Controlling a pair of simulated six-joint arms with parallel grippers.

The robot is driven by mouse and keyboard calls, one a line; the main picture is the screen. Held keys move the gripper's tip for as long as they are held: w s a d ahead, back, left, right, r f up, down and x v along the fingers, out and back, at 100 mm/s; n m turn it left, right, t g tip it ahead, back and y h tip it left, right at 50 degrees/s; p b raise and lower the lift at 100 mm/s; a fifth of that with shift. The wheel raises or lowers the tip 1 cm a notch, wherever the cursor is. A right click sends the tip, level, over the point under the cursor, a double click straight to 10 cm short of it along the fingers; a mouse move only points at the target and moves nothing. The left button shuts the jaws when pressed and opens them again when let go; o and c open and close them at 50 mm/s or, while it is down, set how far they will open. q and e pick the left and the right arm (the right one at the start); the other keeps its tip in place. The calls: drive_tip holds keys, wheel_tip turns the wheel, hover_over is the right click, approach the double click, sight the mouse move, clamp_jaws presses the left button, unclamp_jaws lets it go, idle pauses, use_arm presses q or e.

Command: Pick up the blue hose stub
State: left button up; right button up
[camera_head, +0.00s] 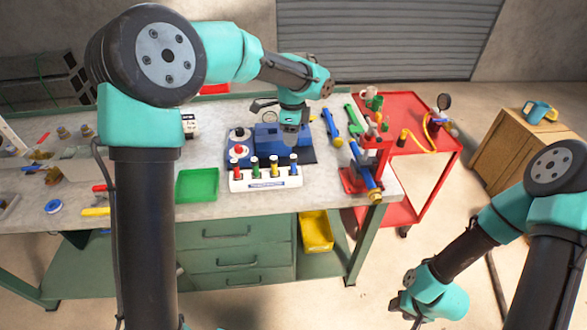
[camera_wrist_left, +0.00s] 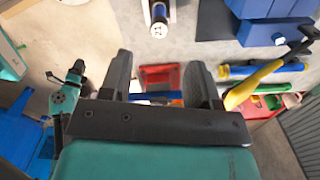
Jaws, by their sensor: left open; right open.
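Several blue pieces could be the blue hose stub; I cannot tell which. A short blue piece with a dark top (camera_head: 293,164) stands at the right end of the white rack (camera_head: 262,184). A blue tube (camera_head: 364,178) with a brass end is at the red stand (camera_head: 346,182). A blue piece with yellow ends (camera_head: 332,127) lies behind it on the bench. My left gripper (camera_head: 290,127) is over the blue tank; its open, empty fingers (camera_wrist_left: 162,80) show in the left wrist view. My right gripper (camera_head: 402,305) is open, low at the bottom right.
The blue tank (camera_head: 268,136) stands behind the rack. A green tray (camera_head: 197,185) sits on the bench. A red cart (camera_head: 408,108) with a yellow hose stands to the right, then a wooden cabinet (camera_head: 510,150). The floor between cart and right arm looks clear.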

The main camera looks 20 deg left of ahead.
use_arm(q)
hover_over(293, 172)
drive_tip(key=w, duration=0.1)
drive_tip(key=f, duration=0.7)
drive_tip(key=shift+a+f, duration=0.15)
drive_tip(key=shift+a, duration=0.05)
drive_tip(key=shift+d+f, duration=0.1)
drive_tip(key=shift+f, duration=2.5)
drive_tip(key=c, duration=1)
